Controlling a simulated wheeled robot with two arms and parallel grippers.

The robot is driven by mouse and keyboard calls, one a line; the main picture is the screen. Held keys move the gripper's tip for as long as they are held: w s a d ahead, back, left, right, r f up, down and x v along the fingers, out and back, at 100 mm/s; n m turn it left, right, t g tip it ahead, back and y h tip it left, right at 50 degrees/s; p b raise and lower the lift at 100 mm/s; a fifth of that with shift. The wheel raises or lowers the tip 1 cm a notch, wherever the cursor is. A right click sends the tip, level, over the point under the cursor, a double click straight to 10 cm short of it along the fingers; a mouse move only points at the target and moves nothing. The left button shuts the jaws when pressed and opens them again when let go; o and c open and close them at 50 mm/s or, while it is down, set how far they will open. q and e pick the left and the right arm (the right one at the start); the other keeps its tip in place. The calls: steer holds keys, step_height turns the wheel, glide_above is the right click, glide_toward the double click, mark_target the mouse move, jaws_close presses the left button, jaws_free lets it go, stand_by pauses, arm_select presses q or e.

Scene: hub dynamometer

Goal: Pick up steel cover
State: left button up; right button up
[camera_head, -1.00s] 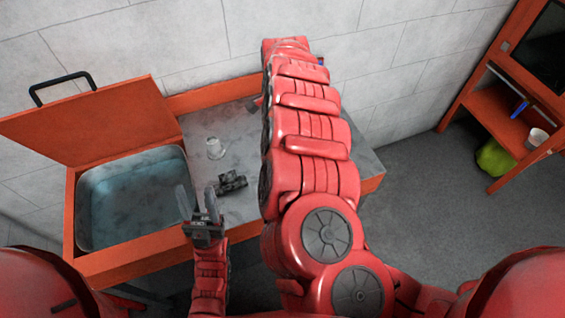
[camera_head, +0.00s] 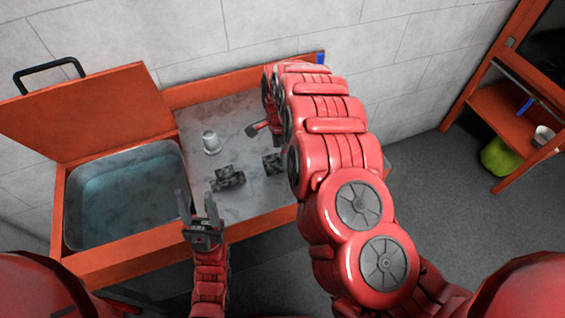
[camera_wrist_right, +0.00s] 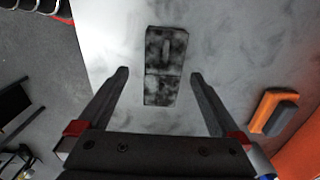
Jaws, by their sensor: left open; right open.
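A dark mottled metal block with a raised slot-like part, which I take for the steel cover (camera_wrist_right: 165,62), lies on the grey tabletop in the right wrist view. My right gripper (camera_wrist_right: 159,73) is open, with its fingers to either side of the block in the picture and nothing held. Contact is not visible. My left gripper (camera_head: 195,202) is open and empty near the bench's front edge.
A silver cup-like part (camera_head: 211,142) and a dark two-part metal piece (camera_head: 228,178) stand on the bench. An orange and grey object (camera_wrist_right: 272,112) lies near the block. A basin of liquid (camera_head: 125,195) with a raised orange lid (camera_head: 85,115) is at the left.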

steer(key=shift+w+d+f+p, duration=0.15)
steer(key=shift+d+f+p, duration=0.1)
steer(key=shift+f+p, duration=0.3)
steer(key=f, duration=0.1)
steer(key=f+p, duration=0.1)
steer(key=shift+w+d+f, duration=0.2)
steer(key=shift+f, duration=0.2)
steer(key=shift+a+f, duration=0.1)
steer(key=shift+f, duration=0.4)
jaws_close()
